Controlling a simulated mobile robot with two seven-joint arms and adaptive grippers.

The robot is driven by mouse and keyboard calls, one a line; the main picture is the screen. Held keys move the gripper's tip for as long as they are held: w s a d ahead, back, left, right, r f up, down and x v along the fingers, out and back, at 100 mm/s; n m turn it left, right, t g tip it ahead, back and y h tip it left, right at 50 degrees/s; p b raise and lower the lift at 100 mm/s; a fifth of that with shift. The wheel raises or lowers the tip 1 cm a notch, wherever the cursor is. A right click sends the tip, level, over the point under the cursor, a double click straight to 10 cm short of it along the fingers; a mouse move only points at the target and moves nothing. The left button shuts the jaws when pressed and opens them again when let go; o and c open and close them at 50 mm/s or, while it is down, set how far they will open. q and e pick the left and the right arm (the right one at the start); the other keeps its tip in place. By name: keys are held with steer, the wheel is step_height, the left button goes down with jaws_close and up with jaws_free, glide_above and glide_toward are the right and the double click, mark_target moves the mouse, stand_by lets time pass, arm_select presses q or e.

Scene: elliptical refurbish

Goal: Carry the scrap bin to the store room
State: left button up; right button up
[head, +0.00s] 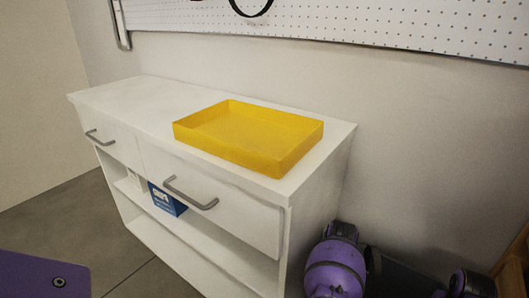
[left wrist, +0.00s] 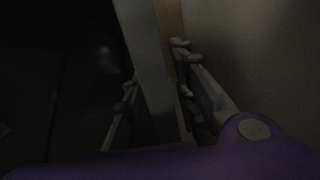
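No object that I can surely call the scrap bin shows. An open, shallow yellow tray (head: 250,137) sits on the right part of a white cabinet's top in the head view; it looks empty. The left wrist view is very dark. There the fingers of my left gripper (left wrist: 155,66) stand apart. A grey panel with a wooden edge (left wrist: 170,30) shows between them; I cannot tell whether they touch it. The left gripper is outside the head view. My right gripper is not in view; purple arm parts of mine show at the lower right.
The white cabinet (head: 110,93) has two drawers with grey handles and open shelves below. A blue box (head: 167,200) stands on a shelf. A white pegboard (head: 350,20) hangs on the wall behind. Bare grey floor (head: 50,225) lies left of the cabinet. A wooden edge shows at the far lower right.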

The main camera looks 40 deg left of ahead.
arm_select(q)
steer(key=shift+r, duration=0.1)
jaws_close()
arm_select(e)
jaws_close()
